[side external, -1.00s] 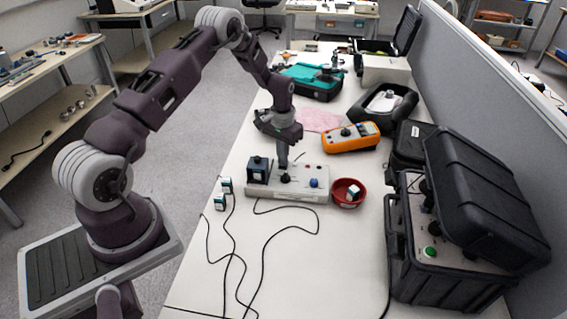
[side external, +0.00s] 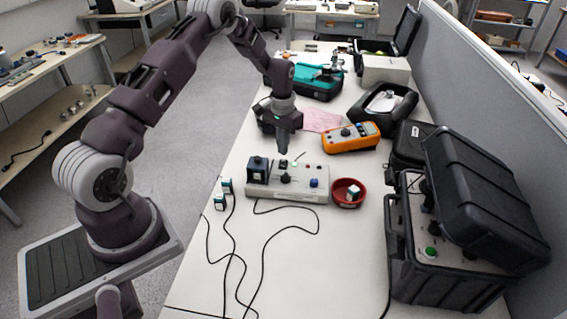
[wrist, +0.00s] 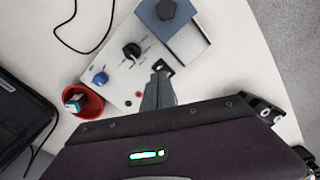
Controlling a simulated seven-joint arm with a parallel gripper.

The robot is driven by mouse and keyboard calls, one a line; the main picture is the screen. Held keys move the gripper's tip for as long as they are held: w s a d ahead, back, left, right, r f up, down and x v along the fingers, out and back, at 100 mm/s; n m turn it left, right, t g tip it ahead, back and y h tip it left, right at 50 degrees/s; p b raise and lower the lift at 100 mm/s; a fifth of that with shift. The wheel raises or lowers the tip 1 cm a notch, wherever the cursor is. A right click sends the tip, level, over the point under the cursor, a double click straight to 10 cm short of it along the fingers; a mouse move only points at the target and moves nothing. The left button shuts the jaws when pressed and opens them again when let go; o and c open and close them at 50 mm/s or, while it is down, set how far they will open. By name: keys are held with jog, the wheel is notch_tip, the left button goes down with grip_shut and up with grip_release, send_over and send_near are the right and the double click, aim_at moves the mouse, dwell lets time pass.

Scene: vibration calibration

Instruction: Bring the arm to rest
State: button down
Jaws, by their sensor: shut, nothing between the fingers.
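My gripper (side external: 283,151) is shut and empty, pointing down above the back edge of the white control box. It also shows in the wrist view (wrist: 158,72). The control box (side external: 303,193) is a low unit on the bench with a black knob (side external: 286,179), a blue knob (side external: 314,183) and a dark block (side external: 257,170) at its left end. In the wrist view the black knob (wrist: 132,51), the blue knob (wrist: 100,79) and the block (wrist: 168,12) show apart from the fingers.
A red bowl (side external: 337,197) holding a small cube stands right of the box. Two small cubes (side external: 220,202) with cables lie to the left. An orange multimeter (side external: 351,137) and a black case (side external: 450,262) are to the right. The front bench has free room around thin cables.

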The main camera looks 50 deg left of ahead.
notch_tip(320, 180, up, 2)
jog(key=shift+r, duration=0.1)
jog(key=s+d+r+t, duration=0.1)
jog(key=s+d+r, duration=0.25)
jog(key=r, duration=0.45)
jog(key=s+d+r+m+t, duration=0.1)
jog(key=s+d+r, duration=0.2)
jog(key=d+r, duration=0.35)
jog(key=s+d+r+t, duration=0.1)
jog(key=s+d+r, duration=0.2)
jog(key=r, duration=0.7)
jog(key=s+d+r+m+t, duration=0.1)
jog(key=s+d, duration=0.2)
jog(key=s, duration=0.7)
jog(key=s+d+r+m+t, duration=0.1)
jog(key=s+d, duration=0.3)
jog(key=s, duration=0.7)
jog(key=shift+s+d+r+t, duration=0.2)
jog(key=shift+d+r+t, duration=0.1)
jog(key=shift+r, duration=0.25)
